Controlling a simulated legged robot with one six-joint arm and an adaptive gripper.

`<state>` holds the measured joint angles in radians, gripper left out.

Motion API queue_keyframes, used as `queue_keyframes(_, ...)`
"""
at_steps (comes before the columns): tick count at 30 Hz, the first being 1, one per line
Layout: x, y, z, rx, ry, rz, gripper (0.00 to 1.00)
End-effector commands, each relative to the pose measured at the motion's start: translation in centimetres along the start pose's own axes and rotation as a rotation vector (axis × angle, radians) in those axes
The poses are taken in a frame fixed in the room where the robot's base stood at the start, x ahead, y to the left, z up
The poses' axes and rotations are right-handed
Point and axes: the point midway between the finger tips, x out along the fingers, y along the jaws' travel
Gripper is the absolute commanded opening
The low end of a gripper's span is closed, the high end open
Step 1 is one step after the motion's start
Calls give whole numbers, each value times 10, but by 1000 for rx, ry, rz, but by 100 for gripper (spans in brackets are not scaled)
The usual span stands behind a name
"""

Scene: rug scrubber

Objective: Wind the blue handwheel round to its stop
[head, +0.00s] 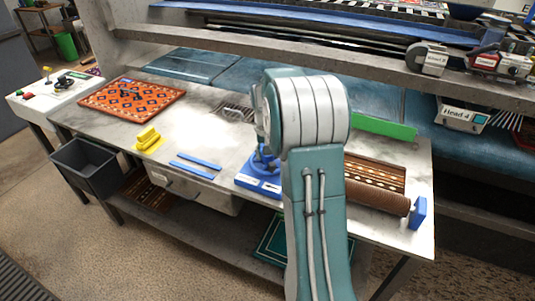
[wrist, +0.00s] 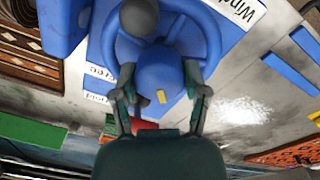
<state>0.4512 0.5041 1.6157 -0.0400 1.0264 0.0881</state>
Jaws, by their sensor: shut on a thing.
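The blue handwheel (wrist: 208,50) is mounted on a blue base (head: 258,184) with white labels, standing on the workbench. In the wrist view a dark grey ball knob (wrist: 138,18) sits at the wheel's far side, and a rounded blue part with a small yellow mark (wrist: 161,97) lies in the middle. My gripper (wrist: 160,76) has one finger on each side of this blue part and is shut on the handwheel. In the head view my arm hides most of the gripper and part of the wheel.
Two blue strips (head: 198,163) and a yellow block (head: 148,140) lie left of the base. A patterned orange rug (head: 131,99) is farther left. A partly rolled brown rug (head: 378,195) and a blue block (head: 418,213) are at right. A shelf beam (head: 330,65) runs behind.

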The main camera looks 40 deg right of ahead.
Motion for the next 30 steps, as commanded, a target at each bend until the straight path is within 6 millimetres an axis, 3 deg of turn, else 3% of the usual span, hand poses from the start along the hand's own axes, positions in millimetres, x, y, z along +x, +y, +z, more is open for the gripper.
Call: queue_keyframes(30, -1, 0, -3, 963, -26, -7, 11)
